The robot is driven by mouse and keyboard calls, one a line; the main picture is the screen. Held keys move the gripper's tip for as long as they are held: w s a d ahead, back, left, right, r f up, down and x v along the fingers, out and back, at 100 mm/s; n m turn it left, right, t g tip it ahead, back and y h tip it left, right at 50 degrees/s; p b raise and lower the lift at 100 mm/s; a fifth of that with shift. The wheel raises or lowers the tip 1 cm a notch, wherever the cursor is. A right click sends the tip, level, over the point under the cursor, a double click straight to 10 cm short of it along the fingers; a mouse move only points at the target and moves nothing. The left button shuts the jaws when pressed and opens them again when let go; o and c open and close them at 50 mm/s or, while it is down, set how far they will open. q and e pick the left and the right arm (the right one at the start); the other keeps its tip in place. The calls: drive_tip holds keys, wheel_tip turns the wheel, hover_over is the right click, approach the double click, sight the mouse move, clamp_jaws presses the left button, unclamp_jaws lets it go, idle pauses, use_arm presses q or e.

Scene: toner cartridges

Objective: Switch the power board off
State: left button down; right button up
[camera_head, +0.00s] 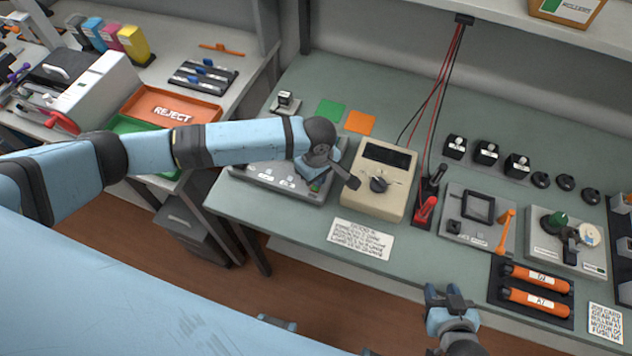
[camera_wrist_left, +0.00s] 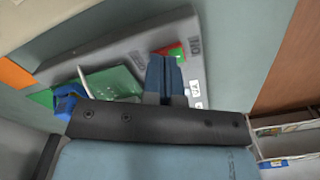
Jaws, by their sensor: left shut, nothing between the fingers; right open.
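The power board (camera_head: 265,176) is a grey sloped panel at the left end of the green bench, partly hidden under my left arm. In the left wrist view the grey panel (camera_wrist_left: 120,50) carries a small red and green rocker switch (camera_wrist_left: 177,51) beside printed labels. My left gripper (camera_head: 316,176) is shut and empty, low over the board's right part. In the left wrist view its blue fingertips (camera_wrist_left: 164,60) are right at the switch and cover part of it. I cannot tell whether they touch it. My right gripper (camera_head: 444,292) is open and empty near the bench's front edge.
A beige meter (camera_head: 381,170) with a dial stands just right of the board. A printed card (camera_head: 360,239) lies in front. Green (camera_head: 330,112) and orange (camera_head: 360,122) squares lie behind. An orange REJECT tray (camera_head: 170,108) is on the left bench.

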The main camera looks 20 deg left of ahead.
use_arm(q)
drive_tip(key=shift+f, duration=0.25)
drive_tip(key=shift+s, duration=0.1)
wheel_tip(320, 180, up, 2)
drive_tip(key=p, duration=0.3)
drive_tip(key=shift+r, duration=0.25)
wheel_tip(320, 180, up, 2)
drive_tip(key=p, duration=0.3)
drive_tip(key=shift+r, duration=1.25)
use_arm(e)
drive_tip(key=shift+m, duration=0.3)
drive_tip(key=r, duration=0.5)
drive_tip(key=shift+s+d+r, duration=0.1)
drive_tip(key=shift+s+d, duration=0.05)
drive_tip(key=shift+d, duration=0.2)
drive_tip(key=shift+r, duration=0.1)
